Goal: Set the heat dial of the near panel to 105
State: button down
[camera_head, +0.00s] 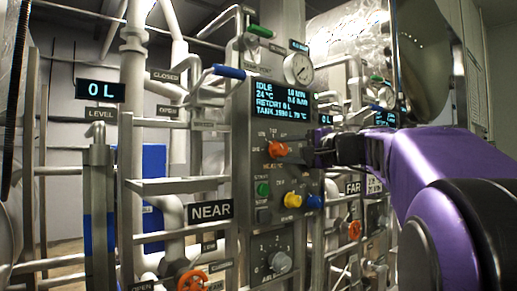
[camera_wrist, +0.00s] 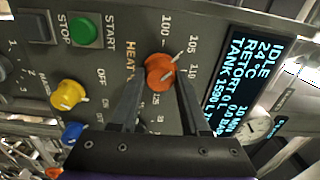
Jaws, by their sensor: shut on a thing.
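The NEAR panel (camera_head: 245,130) is a grey upright box in the head view. Its heat dial (camera_head: 278,149) is an orange knob below the display. In the wrist view the heat dial (camera_wrist: 160,72) sits between my two fingertips, beside the HEAT lettering, with 100, 105 and 110 printed around its upper side. A pale pointer line shows on the knob, but its exact reading is unclear. My gripper (camera_head: 291,152) reaches in from the right and is shut on the dial; its fingers also flank the knob in the wrist view (camera_wrist: 161,80).
The NEAR display (camera_head: 280,95) reads IDLE and 24 °C. Below the dial are a green START button (camera_head: 263,189), a yellow knob (camera_head: 292,200) and a blue knob (camera_head: 315,202). A grey knob (camera_head: 280,262) sits lower. Pipes and handles crowd both sides.

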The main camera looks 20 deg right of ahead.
dwell(0.3)
jog(key=shift+c, duration=1.9)
grip_release()
jog(key=shift+s, duration=0.1)
